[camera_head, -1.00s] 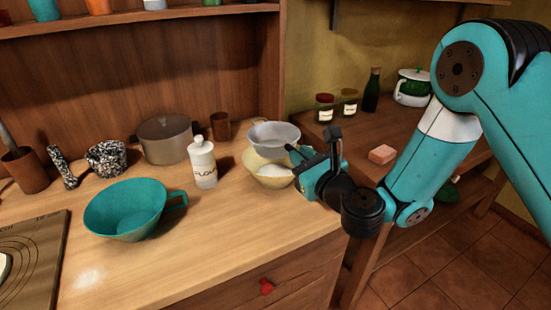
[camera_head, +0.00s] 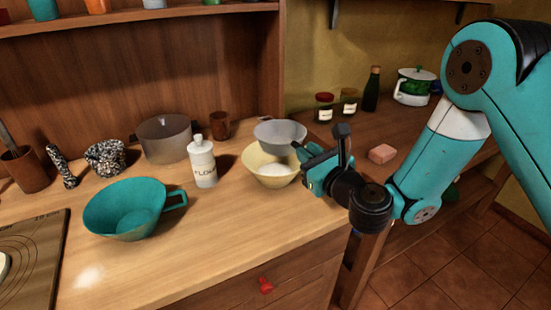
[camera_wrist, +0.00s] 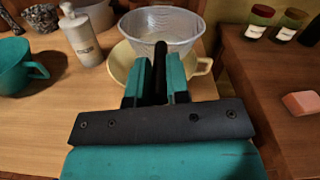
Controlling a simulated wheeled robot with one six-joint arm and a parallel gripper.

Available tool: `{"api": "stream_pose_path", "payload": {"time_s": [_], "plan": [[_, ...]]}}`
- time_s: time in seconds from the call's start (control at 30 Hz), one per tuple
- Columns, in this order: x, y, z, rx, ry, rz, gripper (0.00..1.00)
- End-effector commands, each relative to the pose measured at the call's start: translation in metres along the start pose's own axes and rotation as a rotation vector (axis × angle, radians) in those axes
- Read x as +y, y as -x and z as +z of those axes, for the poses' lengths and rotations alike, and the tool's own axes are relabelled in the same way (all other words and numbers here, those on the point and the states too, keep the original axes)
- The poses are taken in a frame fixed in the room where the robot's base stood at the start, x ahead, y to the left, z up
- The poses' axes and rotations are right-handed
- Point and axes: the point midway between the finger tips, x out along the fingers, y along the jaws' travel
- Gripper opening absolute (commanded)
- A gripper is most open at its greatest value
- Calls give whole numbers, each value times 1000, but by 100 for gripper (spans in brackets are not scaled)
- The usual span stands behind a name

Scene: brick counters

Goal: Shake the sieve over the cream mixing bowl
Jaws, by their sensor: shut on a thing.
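The sieve (camera_head: 279,132) is a grey mesh bowl with a black handle. My gripper (camera_head: 306,164) is shut on that handle, and the dark handle (camera_wrist: 160,78) shows between the jaws in the wrist view. The sieve sits above the back part of the cream mixing bowl (camera_head: 260,173), and whether they touch cannot be told. The cream bowl stands on the wooden counter with white powder (camera_head: 275,170) showing in it. In the wrist view the mesh sieve (camera_wrist: 163,28) covers much of the bowl, whose handle (camera_wrist: 203,66) points right.
A white flour bottle (camera_head: 203,163) stands just left of the cream bowl. A pink block (camera_head: 382,153) lies on the right counter.

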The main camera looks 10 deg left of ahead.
Motion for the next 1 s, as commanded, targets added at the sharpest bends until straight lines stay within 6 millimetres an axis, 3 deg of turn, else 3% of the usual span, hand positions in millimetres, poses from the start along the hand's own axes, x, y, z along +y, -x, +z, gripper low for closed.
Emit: {"api": "stream_pose_path", "payload": {"time_s": [0.27,0.7,1.0], "plan": [[0,0,4,-1,0,1,0],[-7,0,39,-1,0,1,0],[-7,0,40,-1,0,1,0]]}}
